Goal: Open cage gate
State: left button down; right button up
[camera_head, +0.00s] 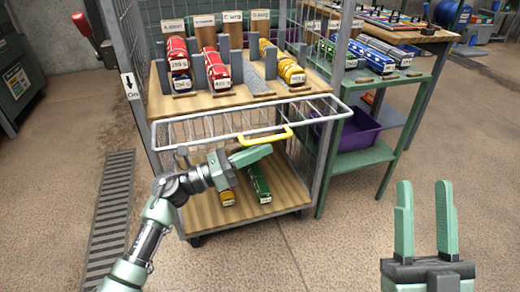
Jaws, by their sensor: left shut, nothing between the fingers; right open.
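The cage gate (190,131) is a white wire panel on the front of a wheeled cage trolley. It sticks out at about the height of the upper shelf, tilted, and a yellow handle (266,136) is on its near edge. My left gripper (258,153) is shut with nothing in it, just below the yellow handle. I cannot tell whether it touches the gate. My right gripper (425,218) is open and empty, upright at the lower right, well apart from the trolley.
Red, yellow and blue model vehicles stand on the trolley's upper shelf (165,103). A green table (425,75) stands close at right. The floor in front is clear.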

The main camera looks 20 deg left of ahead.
aim_at(260, 142)
jog(key=w+f+g+h+p, duration=0.25)
jog(key=w+f+g, duration=0.35)
jog(key=f, duration=0.4)
pick_arm(q)
notch_tip(260, 142, up, 3)
jog(key=shift+r+n+y+p, duration=0.1)
jog(key=shift+n+y+p, duration=0.2)
jog(key=shift+n+p, duration=0.6)
jog(key=shift+r+n+t, duration=0.2)
jog(key=shift+n+t, duration=0.1)
jog(key=shift+n, duration=0.2)
pick_arm(e)
jog(key=s+d+f+g+h, duration=0.1)
jog(key=s+f+g, duration=0.1)
jog(key=f, duration=0.4)
jog(key=s+d+f+g+h, duration=0.1)
jog(key=s+f+g, duration=0.1)
jog(key=f+g, duration=0.3)
jog(key=shift+d+f+m+g, duration=0.3)
jog(key=shift+f, duration=0.15)
jog(key=shift+s+h, duration=0.1)
jog(key=shift+h, duration=0.15)
